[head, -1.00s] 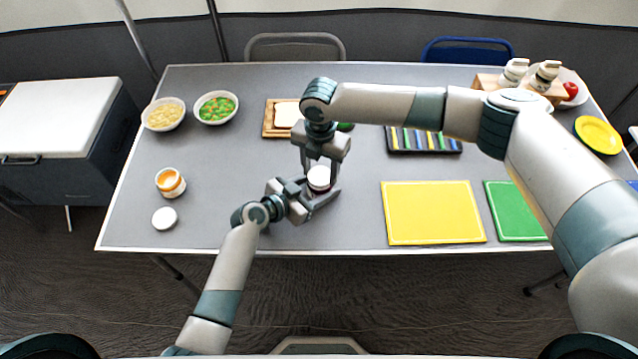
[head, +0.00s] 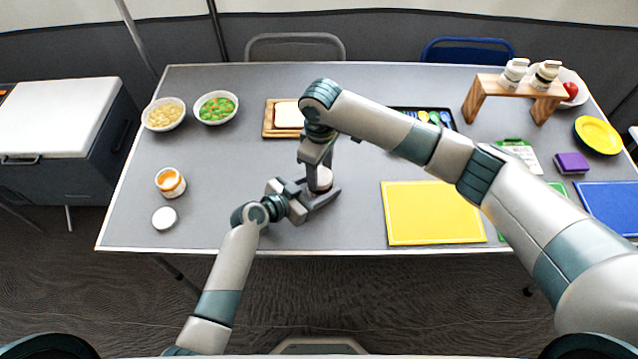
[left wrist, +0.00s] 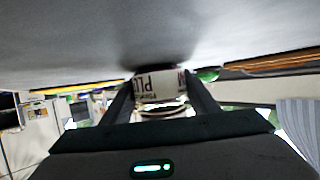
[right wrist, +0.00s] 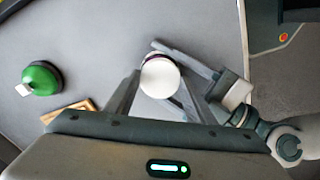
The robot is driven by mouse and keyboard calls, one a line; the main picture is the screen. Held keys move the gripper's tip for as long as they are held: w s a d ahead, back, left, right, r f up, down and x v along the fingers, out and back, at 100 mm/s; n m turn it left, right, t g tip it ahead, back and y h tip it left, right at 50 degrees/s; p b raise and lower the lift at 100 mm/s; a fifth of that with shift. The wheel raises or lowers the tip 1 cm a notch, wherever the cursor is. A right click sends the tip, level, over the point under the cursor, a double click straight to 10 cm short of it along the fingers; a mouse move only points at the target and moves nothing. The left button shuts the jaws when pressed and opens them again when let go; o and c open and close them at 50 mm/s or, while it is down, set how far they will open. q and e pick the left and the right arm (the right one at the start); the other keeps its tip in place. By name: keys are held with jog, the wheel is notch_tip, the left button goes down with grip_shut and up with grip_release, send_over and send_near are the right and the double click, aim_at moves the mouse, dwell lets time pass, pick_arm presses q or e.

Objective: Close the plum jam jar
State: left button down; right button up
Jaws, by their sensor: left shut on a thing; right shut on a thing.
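The plum jam jar (left wrist: 160,85) stands on the table, with a white label reading PLUM in the left wrist view. My left gripper (head: 322,196) is shut on the jar's body from the left side. A white lid (right wrist: 160,77) is over the jar's mouth, with a dark purple edge showing beside it. My right gripper (head: 321,178) points down from above and is shut on the lid. Its fingers hide part of the lid in the head view. I cannot tell how tightly the lid sits.
An open orange jar (head: 171,182) and a loose white lid (head: 164,218) stand at the left. A bread board (head: 268,128) lies behind the jar. A yellow board (head: 433,212) lies to the right. The table's front middle is clear.

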jog(key=m, duration=0.6)
pick_arm(q)
jog(key=shift+f, duration=0.1)
pick_arm(e)
jog(key=o, duration=1.2)
jog(key=shift+r, duration=2.3)
jog(key=shift+c, duration=0.5)
